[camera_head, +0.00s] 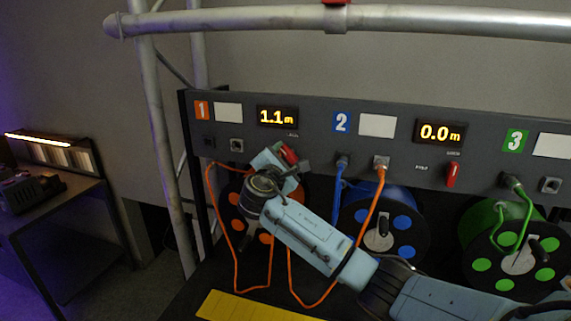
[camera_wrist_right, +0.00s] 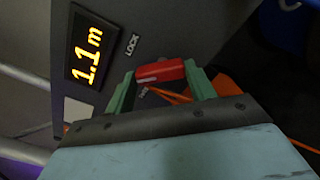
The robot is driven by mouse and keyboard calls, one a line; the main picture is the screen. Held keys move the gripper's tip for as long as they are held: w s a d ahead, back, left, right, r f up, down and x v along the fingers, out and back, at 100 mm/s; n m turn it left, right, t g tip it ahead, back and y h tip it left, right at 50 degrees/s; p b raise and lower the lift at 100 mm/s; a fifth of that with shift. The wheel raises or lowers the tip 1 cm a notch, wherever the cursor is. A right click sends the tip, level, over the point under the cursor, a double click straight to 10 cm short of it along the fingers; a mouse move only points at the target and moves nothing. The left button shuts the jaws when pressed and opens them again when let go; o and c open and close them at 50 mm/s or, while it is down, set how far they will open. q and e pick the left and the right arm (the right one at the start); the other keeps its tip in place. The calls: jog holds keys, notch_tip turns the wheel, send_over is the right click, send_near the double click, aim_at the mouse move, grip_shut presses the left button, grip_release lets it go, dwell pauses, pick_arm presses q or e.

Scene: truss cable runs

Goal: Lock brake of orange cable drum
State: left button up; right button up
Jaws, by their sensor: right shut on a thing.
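The orange cable drum (camera_head: 235,222) stands below panel section 1, partly hidden behind my right arm. Its red brake lever (camera_head: 288,153) sits under the display (camera_head: 277,117), which reads 1.1 m. My right gripper (camera_head: 287,156) is at the panel, shut on this lever. In the right wrist view, the red lever (camera_wrist_right: 160,72) lies between the two green fingers. A LOCK label (camera_wrist_right: 131,45) shows between the display and the lever, and a smaller label lies close by the lever. The lever's exact angle is hard to tell. My left gripper is out of view.
An orange cable (camera_head: 372,210) hangs in loops and ends in a plug at section 2. The blue drum (camera_head: 407,223) and green drum (camera_head: 481,264) stand to the right. Another red lever (camera_head: 452,175) hangs below the 0.0 m display. A truss upright (camera_head: 158,130) stands left.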

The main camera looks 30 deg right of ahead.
jog(key=m+b, duration=0.3)
jog(key=m, duration=0.1)
jog(key=shift+f+m, duration=0.15)
jog(key=shift+m, duration=0.15)
jog(key=shift+s+m+b, duration=0.1)
jog(key=shift+m+b, duration=1.15)
jog(key=shift+m, duration=0.75)
jog(key=o, duration=1)
jog(key=shift+r, duration=0.2)
jog(key=b+v, duration=0.2)
jog(key=v, duration=1.1)
jog(key=shift+s+a, duration=0.15)
